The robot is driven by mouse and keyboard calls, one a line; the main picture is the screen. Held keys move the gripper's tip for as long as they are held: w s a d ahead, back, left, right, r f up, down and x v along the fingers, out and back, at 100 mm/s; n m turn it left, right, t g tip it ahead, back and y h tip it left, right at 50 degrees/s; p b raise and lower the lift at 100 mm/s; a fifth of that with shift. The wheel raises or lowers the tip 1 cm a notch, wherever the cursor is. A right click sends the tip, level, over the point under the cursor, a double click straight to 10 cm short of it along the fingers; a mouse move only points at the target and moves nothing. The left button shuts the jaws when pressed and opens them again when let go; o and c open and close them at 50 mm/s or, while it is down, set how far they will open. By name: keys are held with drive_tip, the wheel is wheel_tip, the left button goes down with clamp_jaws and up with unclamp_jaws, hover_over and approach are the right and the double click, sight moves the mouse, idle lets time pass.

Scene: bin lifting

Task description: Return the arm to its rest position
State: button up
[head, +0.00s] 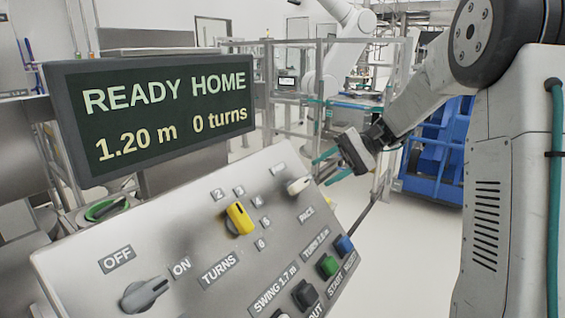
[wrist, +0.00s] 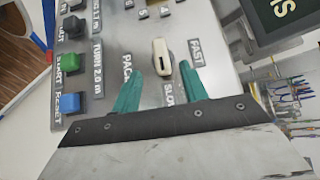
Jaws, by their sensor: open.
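My gripper (head: 333,164) is at the right edge of the control panel in the head view, with its green fingers apart and empty. In the wrist view the two green fingers (wrist: 157,90) point at the panel, and the cream pace knob (wrist: 162,58) appears between or just beyond their tips; I cannot tell whether they touch it. The control panel (head: 180,245) is a sloped grey metal face. The display (head: 160,105) reads "READY HOME", "1.20 m" and "0 turns". My arm (head: 425,90) reaches in from the upper right.
The panel carries a yellow turns knob (head: 239,218), a grey off/on knob (head: 145,294), a green button (head: 327,266), a blue button (head: 344,245) and black buttons. A blue bin (head: 437,150) stands behind my arm. Pale open floor (head: 400,240) lies right of the panel.

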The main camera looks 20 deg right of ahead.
drive_tip(key=s+a+f+n+t+h, duration=0.1)
drive_tip(key=s+h, duration=0.5)
drive_tip(key=s, duration=0.9)
drive_tip(key=s+a+f+n+t+h, duration=0.1)
drive_tip(key=s+a+n+h, duration=0.3)
drive_tip(key=s, duration=1.1)
drive_tip(key=f+n+h, duration=0.1)
drive_tip(key=h, duration=0.2)
drive_tip(key=shift+s, duration=0.3)
